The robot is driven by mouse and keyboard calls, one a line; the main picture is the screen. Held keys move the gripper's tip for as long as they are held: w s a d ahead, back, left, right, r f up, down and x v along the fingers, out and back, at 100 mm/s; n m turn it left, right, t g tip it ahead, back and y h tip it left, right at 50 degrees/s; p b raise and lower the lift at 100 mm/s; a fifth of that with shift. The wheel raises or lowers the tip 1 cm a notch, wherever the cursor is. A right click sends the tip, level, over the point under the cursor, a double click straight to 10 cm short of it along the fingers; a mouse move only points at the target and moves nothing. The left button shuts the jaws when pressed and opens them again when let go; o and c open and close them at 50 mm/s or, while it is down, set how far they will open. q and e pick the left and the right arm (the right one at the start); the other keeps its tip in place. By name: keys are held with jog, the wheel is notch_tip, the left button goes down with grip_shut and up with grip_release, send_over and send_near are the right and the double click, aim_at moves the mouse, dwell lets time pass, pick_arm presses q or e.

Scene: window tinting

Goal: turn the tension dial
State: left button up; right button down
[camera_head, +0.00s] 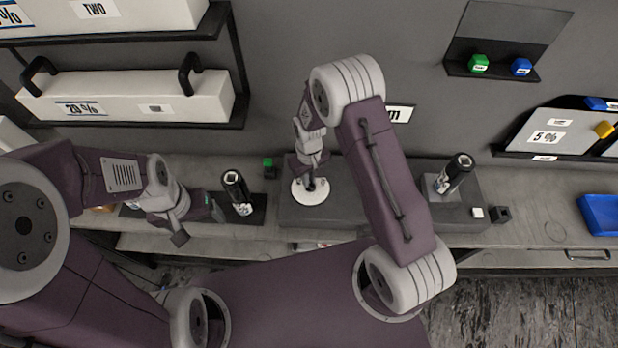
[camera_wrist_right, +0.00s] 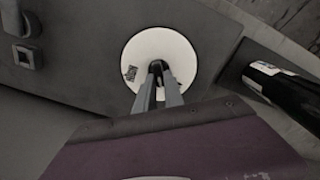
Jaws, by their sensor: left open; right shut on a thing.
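The tension dial (camera_head: 311,198) is a white round disc on the dark grey block in the middle of the bench. In the right wrist view the disc (camera_wrist_right: 160,42) faces the camera, with small black print at its left. My right gripper (camera_head: 310,181) points down over it. In the wrist view its two fingers (camera_wrist_right: 158,72) are close together on a dark knob at the disc's centre, and they hide most of it. My left gripper (camera_head: 198,222) is open and empty above the bench, left of the block and close to a black bottle.
One black bottle (camera_head: 236,190) stands left of the dial, another (camera_head: 456,172) on the block's right side. Small white and black cubes (camera_head: 501,214) sit at the right. A blue tray (camera_head: 600,214) lies at the far right. Bench space before it is clear.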

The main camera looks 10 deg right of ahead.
jog(key=shift+a+r+n+b, duration=0.15)
jog(key=shift+n+b, duration=0.15)
jog(key=shift+n, duration=2.2)
jog(key=c, duration=1.4)
grip_release()
jog(key=shift+c, duration=0.2)
jog(key=shift+s, duration=0.15)
notch_tip(320, 180, up, 9)
jog(key=b, duration=0.1)
jog(key=shift+b, duration=0.4)
